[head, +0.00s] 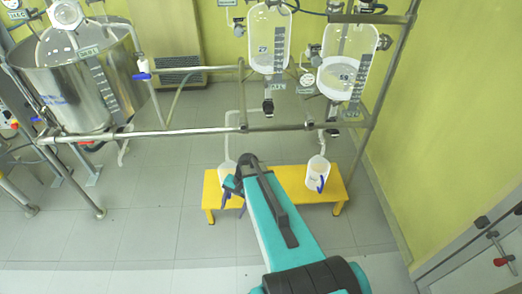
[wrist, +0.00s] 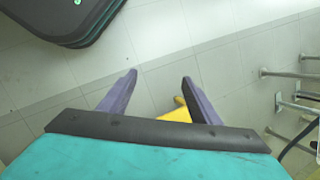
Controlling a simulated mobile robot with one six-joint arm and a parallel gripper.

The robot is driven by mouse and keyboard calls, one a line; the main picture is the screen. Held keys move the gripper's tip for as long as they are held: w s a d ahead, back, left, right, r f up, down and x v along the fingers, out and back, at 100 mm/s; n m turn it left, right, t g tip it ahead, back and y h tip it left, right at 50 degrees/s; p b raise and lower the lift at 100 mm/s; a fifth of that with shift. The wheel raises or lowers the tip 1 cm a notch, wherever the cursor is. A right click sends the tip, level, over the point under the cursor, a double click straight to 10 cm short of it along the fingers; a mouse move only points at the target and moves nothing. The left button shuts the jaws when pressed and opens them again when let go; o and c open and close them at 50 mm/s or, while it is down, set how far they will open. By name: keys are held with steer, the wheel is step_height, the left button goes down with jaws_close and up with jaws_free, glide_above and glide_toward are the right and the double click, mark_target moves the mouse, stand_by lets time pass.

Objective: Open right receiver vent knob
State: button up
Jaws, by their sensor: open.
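The right glass receiver (head: 341,75) hangs on the metal frame in the upper right of the head view, with pale liquid inside. A dark round knob (head: 384,42) sits at its upper right side; I cannot tell for certain that it is the vent knob. My gripper (head: 229,194) is low, over the left part of the yellow bench and well below the receiver. In the wrist view my gripper (wrist: 158,77) is open, with two purple fingers apart and nothing between them. No receiver or knob shows in the wrist view.
A left receiver (head: 268,42) hangs beside the right one. A horizontal metal rail (head: 200,130) crosses the rig below them. The yellow bench (head: 332,188) bears white containers. A steel vessel (head: 75,85) stands at left. A green wall (head: 450,110) closes the right side.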

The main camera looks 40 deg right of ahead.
steer(key=s+a+f+n+g+h, duration=0.1)
steer(key=s+a+f+n, duration=0.3)
steer(key=s, duration=0.4)
steer(key=s+a+f+n+g+h+b, duration=0.1)
steer(key=s+a+f+n+g, duration=0.2)
steer(key=s, duration=0.5)
steer(key=s+a+f+n+g+h, duration=0.1)
steer(key=s+a+f+n, duration=0.3)
steer(key=s, duration=0.4)
steer(key=shift+s+a+f+n+g+h, duration=0.15)
steer(key=shift+a+f+n+g+h, duration=0.25)
steer(key=shift+h, duration=0.2)
steer(key=shift+a, duration=0.1)
steer(key=shift+c, duration=0.4)
